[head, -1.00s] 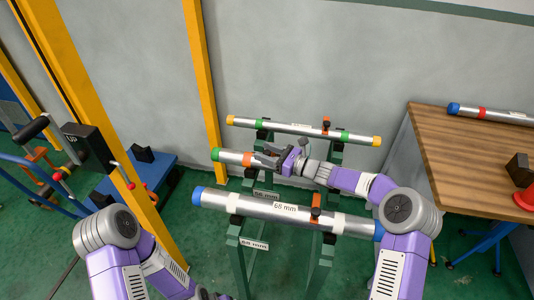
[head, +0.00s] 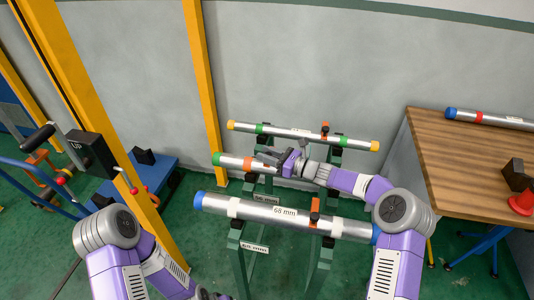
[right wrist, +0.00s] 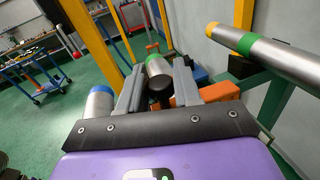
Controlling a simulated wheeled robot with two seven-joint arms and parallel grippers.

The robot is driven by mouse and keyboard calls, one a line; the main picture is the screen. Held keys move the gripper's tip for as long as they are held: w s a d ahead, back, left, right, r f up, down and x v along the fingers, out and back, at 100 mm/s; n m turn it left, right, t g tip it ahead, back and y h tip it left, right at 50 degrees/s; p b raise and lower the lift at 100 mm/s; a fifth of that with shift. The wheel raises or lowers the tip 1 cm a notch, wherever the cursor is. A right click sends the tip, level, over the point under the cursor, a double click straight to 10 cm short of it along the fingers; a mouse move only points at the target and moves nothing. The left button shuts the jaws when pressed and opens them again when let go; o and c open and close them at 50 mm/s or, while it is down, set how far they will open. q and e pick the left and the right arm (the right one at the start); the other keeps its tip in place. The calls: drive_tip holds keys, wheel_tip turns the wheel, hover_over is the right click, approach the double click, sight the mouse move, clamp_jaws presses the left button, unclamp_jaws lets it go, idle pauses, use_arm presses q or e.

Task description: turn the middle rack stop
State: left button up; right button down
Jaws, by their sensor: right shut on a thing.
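The middle rack holds a grey pipe with a green end (head: 220,159), behind the front pipe. My right gripper (head: 270,157) reaches in from the right along this pipe and hides part of it. In the right wrist view the two grey fingers (right wrist: 159,92) are shut on the black knob (right wrist: 160,86) of the middle rack stop. The stop's orange body (right wrist: 218,92) shows beside the right finger, partly covered by it. The green pipe end (right wrist: 153,53) lies just beyond the knob. My left arm shows at lower left, but its gripper is not visible.
The front pipe (head: 265,211), marked 66 mm, has an orange stop (head: 315,211) upright at its right. The back pipe (head: 290,134) has another orange stop (head: 325,129). A yellow post (head: 205,90) stands left of the racks. A wooden table (head: 455,160) is at right.

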drive_tip(key=shift+w+d+r+m+g+h+p, duration=0.15)
drive_tip(key=shift+w+r+m+p, duration=0.4)
drive_tip(key=shift+p, duration=0.65)
drive_tip(key=shift+w+d+r+m+g+h+p, duration=0.1)
drive_tip(key=shift+w+d+r+m+p, duration=0.25)
drive_tip(key=shift+w+p, duration=0.6)
drive_tip(key=shift+w+d+r+m+g+h+p, duration=0.2)
drive_tip(key=shift+w+m+p, duration=0.35)
drive_tip(key=shift+p, duration=0.85)
drive_tip(key=shift+w+r+m, duration=0.1)
drive_tip(key=shift+w+m, duration=0.15)
drive_tip(key=shift+m, duration=0.1)
drive_tip(key=shift+w+d+m, duration=0.25)
drive_tip(key=shift+w+m, duration=0.15)
drive_tip(key=shift+w, duration=0.2)
drive_tip(key=shift+w+d+r, duration=0.1)
drive_tip(key=shift+w+d, duration=0.2)
drive_tip(key=shift+w, duration=0.4)
drive_tip(key=c, duration=0.9)
unclamp_jaws()
drive_tip(key=shift+w, duration=0.1)
